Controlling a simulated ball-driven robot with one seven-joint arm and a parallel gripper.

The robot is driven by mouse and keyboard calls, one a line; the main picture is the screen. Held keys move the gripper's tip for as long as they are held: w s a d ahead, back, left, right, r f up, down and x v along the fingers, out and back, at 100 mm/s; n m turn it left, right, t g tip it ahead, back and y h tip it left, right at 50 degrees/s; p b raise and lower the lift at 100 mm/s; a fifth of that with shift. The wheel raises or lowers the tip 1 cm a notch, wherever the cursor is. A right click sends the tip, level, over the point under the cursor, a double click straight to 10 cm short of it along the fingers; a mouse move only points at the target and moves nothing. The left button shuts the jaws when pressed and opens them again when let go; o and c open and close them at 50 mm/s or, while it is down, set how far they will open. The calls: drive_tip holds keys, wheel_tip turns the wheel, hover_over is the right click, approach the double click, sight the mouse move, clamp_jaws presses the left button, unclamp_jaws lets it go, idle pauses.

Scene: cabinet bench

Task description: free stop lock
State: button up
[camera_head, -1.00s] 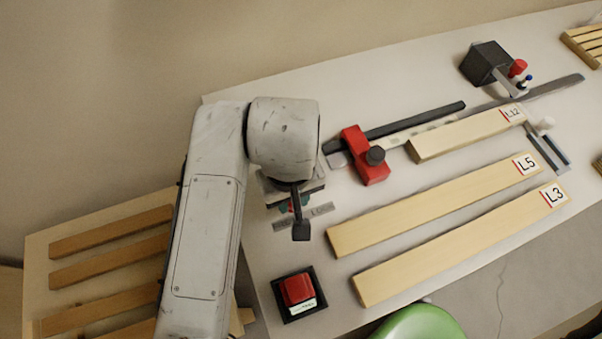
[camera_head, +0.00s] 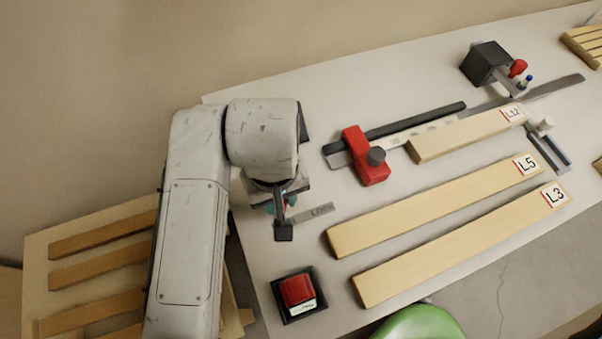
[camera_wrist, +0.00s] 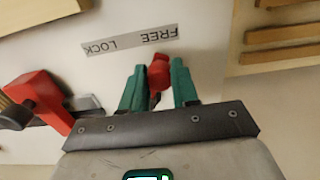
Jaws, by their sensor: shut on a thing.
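My gripper (camera_wrist: 157,70) has teal fingers, and in the wrist view they are shut on a small red knob (camera_wrist: 158,78). The knob's lower part is hidden between the fingers. Beside it is a grey strip (camera_wrist: 130,41) reading FREE and LOCK, upside down in this view; the knob is beside the strip, towards its FREE half. In the head view my gripper (camera_head: 279,203) is low over the bench, and the LOCK end of the strip (camera_head: 318,210) shows to its right. The red stop block (camera_head: 362,152) with a black knob (camera_head: 376,156) sits on the rail; it also shows in the wrist view (camera_wrist: 38,97).
Wooden bars L5 (camera_head: 430,206), L3 (camera_head: 460,246) and L12 (camera_head: 465,134) lie right of my gripper. A red button (camera_head: 297,290) stands at the front edge. A black box (camera_head: 485,62) is at the back right. Slatted wood (camera_head: 105,260) is at left.

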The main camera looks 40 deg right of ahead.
drive_tip(key=shift+w+a, duration=0.25)
drive_tip(key=shift+w, duration=0.1)
idle(0.6)
drive_tip(key=o, duration=0.7)
drive_tip(key=shift+r, duration=0.1)
wheel_tip(320, 180, up, 9)
drive_tip(key=p, duration=0.8)
